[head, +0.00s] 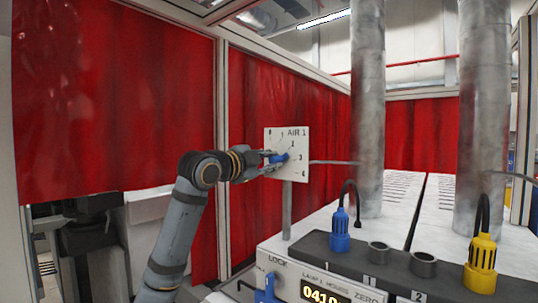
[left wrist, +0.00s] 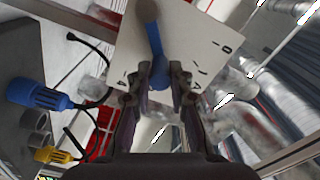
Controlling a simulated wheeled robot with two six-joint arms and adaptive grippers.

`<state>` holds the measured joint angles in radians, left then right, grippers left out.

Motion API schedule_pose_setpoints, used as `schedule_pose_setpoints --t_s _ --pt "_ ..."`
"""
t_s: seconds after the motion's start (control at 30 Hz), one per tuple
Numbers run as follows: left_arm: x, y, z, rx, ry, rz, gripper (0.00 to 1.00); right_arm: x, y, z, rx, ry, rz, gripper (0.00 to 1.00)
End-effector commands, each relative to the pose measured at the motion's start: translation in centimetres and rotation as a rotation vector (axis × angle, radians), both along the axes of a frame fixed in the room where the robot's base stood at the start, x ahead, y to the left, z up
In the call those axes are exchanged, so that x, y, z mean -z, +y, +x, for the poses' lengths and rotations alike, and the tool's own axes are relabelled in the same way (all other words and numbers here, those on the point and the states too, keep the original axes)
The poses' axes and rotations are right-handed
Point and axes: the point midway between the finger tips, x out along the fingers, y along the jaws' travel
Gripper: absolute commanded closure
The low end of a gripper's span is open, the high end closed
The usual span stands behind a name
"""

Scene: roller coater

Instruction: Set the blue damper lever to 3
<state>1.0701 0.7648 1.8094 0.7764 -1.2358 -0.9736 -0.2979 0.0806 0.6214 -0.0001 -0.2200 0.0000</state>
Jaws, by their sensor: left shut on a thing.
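The blue damper lever (head: 279,157) sits on the front of a white plate (head: 293,135) marked AIR 1, with a scale from 0 to 4. In the head view its blue part lies near the middle of the plate, roughly level with the 3; its exact setting cannot be told. My left gripper (head: 274,163) is at the plate, shut on the lever and partly hiding it. In the left wrist view the lever (left wrist: 154,38) runs down between the two fingertips (left wrist: 160,78), in front of the tilted plate (left wrist: 190,35). My right gripper is not in view.
A thin post (head: 287,210) carries the plate. A bench box has a display (head: 322,293), a blue LOCK lever (head: 268,287), a blue plug (head: 340,232), a yellow plug (head: 481,262) and dark sockets. Metal ducts (head: 367,100) rise at right. Red curtains (head: 120,100) hang behind.

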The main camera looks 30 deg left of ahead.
Motion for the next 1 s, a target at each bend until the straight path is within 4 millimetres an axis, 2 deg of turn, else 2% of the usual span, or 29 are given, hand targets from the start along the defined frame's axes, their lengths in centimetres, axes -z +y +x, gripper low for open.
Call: schedule_pose_setpoints --t_s 0.43,1.0 --pt "1.2 -0.7 0.0 0.002 -0.016 0.220 1.00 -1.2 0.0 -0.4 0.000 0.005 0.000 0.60" --pt "1.4 -0.8 0.0 0.002 -0.018 0.253 1.00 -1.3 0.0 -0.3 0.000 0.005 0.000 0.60"
